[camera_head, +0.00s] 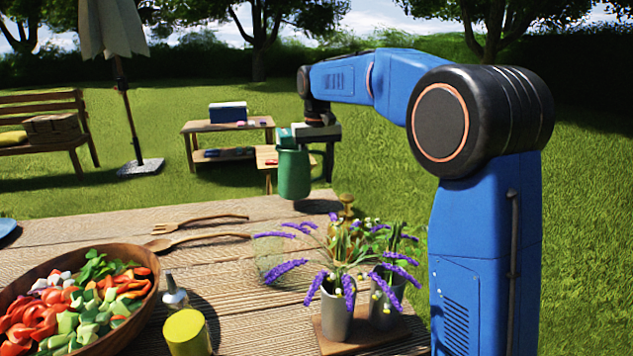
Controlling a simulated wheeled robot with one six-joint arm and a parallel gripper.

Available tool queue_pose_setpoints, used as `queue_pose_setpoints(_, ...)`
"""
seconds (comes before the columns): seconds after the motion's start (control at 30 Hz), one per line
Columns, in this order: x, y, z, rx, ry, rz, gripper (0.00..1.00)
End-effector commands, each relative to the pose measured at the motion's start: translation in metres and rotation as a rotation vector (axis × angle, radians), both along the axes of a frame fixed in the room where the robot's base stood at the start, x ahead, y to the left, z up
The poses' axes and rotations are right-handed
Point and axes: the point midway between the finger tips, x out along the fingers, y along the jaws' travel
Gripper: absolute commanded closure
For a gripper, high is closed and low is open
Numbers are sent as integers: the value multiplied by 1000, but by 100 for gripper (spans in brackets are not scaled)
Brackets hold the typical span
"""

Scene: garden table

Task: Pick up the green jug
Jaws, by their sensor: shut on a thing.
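The green jug (293,175) is in the head view, near the far edge of the wooden table (120,226). The fingertips are small and partly hidden against the jug's upper part, so the exact grip point is unclear.
A wooden salad bowl (143,310) fills the front left. Wooden servers (195,241) lie mid-table. Grey vases with purple flowers (336,315) stand on a board at front right, near a glass (269,258). A yellow-lidded jar (186,333) stands by the bowl.

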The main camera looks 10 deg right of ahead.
Motion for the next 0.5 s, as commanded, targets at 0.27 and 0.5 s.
queue_pose_setpoints(0.27, 0, 0, 27, 0, -2, 0, 97)
queue_pose_setpoints(0.5, 0, 0, 45, 0, -1, 0, 97)
